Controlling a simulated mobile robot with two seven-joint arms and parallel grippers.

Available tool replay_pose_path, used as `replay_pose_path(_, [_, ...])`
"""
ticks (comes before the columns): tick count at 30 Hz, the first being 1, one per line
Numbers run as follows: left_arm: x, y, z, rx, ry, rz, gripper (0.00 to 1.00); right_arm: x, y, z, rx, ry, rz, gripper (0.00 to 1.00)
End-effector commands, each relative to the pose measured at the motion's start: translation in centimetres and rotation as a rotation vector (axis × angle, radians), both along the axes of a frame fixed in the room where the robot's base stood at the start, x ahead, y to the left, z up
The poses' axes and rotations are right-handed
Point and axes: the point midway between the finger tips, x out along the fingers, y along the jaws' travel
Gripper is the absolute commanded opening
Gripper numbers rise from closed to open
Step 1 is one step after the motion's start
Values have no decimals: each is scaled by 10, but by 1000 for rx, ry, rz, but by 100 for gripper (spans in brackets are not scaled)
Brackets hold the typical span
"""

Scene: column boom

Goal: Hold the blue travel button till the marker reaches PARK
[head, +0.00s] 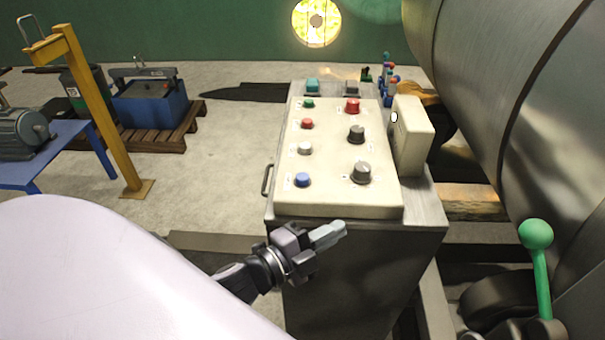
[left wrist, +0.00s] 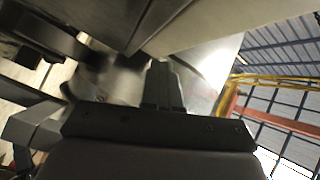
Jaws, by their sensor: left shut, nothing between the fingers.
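The blue button (head: 303,180) is at the near left corner of the cream control panel (head: 335,196), at the bottom of a column of green, red and white buttons. My left gripper (head: 338,230) is shut and empty, in front of the panel's near edge and apart from the blue button. In the left wrist view its closed fingers (left wrist: 162,85) point toward metal surfaces, and no button shows there. I cannot make out the marker or a PARK label in either view. My right gripper is not in view.
A cream box (head: 412,137) stands at the panel's right edge. A large metal cylinder (head: 505,80) and a green-knobbed lever (head: 536,236) are at right. A yellow post (head: 105,120) stands left.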

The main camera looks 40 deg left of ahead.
Motion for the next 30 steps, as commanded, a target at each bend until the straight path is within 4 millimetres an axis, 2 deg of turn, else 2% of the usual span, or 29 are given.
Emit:
replay_pose_path(1, [11, -10, 37, 193, -192, -82, 0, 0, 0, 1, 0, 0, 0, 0])
replay_pose_path(3, [15, -26, 76, 465, -449, -182, 0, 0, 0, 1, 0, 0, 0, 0])
replay_pose_path(6, [10, -48, 115, 860, -818, -309, 0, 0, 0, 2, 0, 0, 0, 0])
replay_pose_path(9, [1, -62, 133, 1264, -1179, -422, 0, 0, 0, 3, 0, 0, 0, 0])
replay_pose_path(11, [-3, -63, 136, 1508, -1385, -491, 0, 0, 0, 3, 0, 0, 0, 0])
replay_pose_path(14, [-1, -52, 134, 1919, -1706, -619, 0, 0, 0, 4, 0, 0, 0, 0])
replay_pose_path(16, [6, -32, 131, 2206, -1898, -730, 0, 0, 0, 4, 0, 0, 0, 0])
replay_pose_path(17, [10, -21, 131, -2318, 1965, 786, 0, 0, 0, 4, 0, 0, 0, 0])
replay_pose_path(21, [33, 38, 141, -1938, 1510, 760, 0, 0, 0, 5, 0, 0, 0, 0])
replay_pose_path(24, [44, 75, 155, -1749, 1283, 771, 0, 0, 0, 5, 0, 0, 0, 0])
replay_pose_path(27, [50, 98, 165, -1639, 1151, 786, 0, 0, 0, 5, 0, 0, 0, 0])
replay_pose_path(30, [52, 109, 171, -1589, 1092, 795, 0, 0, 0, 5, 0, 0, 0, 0])
